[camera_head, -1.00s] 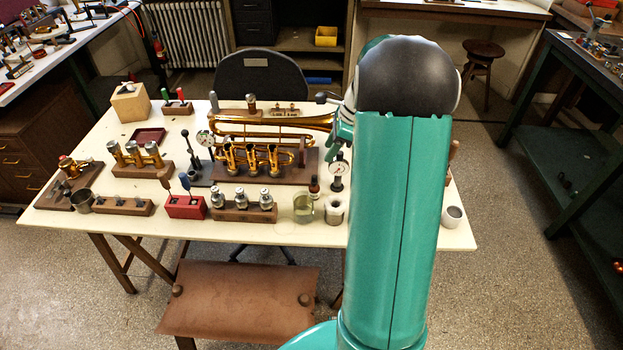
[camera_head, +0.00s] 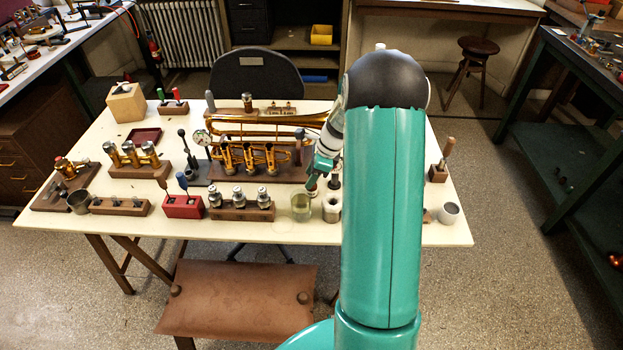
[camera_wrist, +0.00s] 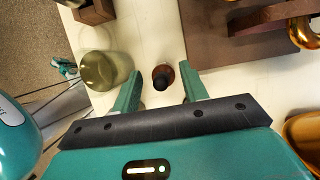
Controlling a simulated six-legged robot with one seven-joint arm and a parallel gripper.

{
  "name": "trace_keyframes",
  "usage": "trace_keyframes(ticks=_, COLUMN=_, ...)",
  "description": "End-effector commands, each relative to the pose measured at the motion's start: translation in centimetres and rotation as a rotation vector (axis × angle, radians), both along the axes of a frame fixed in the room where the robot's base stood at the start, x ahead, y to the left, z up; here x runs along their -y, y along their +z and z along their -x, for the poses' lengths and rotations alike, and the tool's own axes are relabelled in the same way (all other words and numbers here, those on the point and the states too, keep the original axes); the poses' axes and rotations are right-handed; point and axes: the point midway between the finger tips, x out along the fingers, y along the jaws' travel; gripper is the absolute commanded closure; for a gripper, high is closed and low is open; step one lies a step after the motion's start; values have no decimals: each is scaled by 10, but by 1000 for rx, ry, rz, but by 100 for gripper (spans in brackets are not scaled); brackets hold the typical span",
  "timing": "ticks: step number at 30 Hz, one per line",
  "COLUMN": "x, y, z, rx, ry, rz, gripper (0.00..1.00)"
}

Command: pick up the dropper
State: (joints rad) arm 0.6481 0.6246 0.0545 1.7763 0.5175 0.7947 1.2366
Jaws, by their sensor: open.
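The dropper (camera_wrist: 162,76) shows from above in the wrist view as a small amber-brown bottle with a dark round top, standing on the pale bench. My gripper (camera_wrist: 160,72) is open, with one green finger on each side of it and a gap visible on both sides. The dropper is not held. In the head view my gripper (camera_head: 318,176) is low over the front of the bench, to the right of the brass horn, and hides most of the dropper.
A glass jar (camera_wrist: 104,70) of pale liquid stands close to the left finger; it also shows in the head view (camera_head: 300,207). A white container (camera_head: 332,208) stands just right of the jar. The brass horn (camera_head: 262,122) rests on its brown stand behind.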

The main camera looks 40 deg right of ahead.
Motion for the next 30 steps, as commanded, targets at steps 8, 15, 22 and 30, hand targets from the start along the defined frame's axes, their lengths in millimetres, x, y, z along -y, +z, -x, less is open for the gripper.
trace_keyframes(ticks=8, x=0, y=1, z=0, rx=1, ry=0, rz=1, gripper=84)
trace_keyframes(ticks=15, x=0, y=1, z=0, rx=1, ry=0, rz=1, gripper=100)
trace_keyframes(ticks=22, x=0, y=3, z=0, rx=1, ry=1, rz=1, gripper=100)
trace_keyframes(ticks=30, x=1, y=43, z=-1, rx=4, ry=2, rz=5, gripper=100)
